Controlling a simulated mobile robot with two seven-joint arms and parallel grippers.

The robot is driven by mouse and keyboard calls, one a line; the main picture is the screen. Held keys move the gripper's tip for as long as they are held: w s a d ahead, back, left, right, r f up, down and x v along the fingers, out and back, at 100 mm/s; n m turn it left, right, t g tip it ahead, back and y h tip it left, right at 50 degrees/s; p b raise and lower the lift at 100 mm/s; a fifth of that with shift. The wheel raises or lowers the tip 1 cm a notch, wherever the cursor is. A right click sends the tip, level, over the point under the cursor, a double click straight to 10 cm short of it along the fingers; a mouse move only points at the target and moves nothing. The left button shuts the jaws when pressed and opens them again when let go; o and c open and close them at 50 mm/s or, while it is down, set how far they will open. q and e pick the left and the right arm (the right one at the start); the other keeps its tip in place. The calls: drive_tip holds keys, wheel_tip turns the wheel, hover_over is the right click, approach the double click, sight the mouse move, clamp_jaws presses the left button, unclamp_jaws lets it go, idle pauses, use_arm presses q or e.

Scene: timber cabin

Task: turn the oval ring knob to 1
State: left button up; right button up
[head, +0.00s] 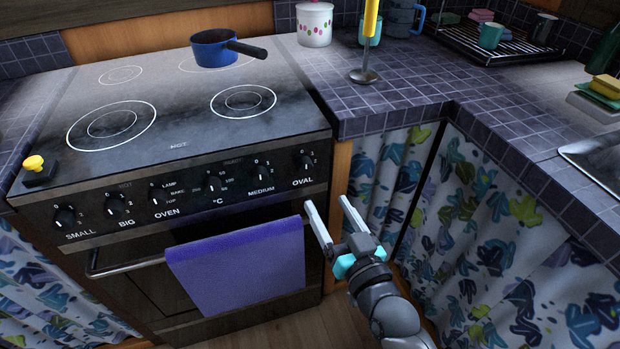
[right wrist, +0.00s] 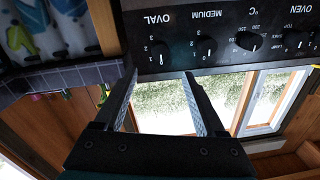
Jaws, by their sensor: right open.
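The oval ring knob (head: 304,162) is the rightmost black knob on the stove's front panel, above the label OVAL. In the right wrist view the panel is upside down; this knob (right wrist: 159,50) has a white mark that seems to point to the panel's top, and its exact setting is hard to read. My right gripper (head: 326,204) is open and empty, below and right of the knob in the head view. In the right wrist view its fingers (right wrist: 160,75) straddle the knob's line, apart from it. My left gripper is not in view.
A purple towel (head: 238,265) hangs on the oven handle (head: 125,267), left of my right gripper. Other knobs, such as MEDIUM (head: 262,171), sit beside the oval one. A blue pan (head: 212,48) stands on the hob. Patterned curtains (head: 480,220) hang below the tiled counter.

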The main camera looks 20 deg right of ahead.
sight(307, 170)
drive_tip(key=w, duration=0.2)
drive_tip(key=w+b, duration=0.1)
drive_tip(key=w, duration=0.2)
drive_tip(key=w+b, duration=0.1)
drive_tip(key=w, duration=0.1)
drive_tip(key=shift+w+a, duration=0.3)
drive_tip(key=shift+a, duration=0.05)
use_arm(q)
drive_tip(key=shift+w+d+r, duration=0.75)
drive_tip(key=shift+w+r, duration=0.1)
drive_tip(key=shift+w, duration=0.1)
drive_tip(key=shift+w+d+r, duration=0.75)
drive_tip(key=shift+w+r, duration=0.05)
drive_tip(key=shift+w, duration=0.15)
use_arm(e)
drive_tip(key=shift+w+a, duration=0.1)
drive_tip(key=shift+w, duration=1)
drive_tip(key=shift+c, duration=0.3)
clamp_jaws()
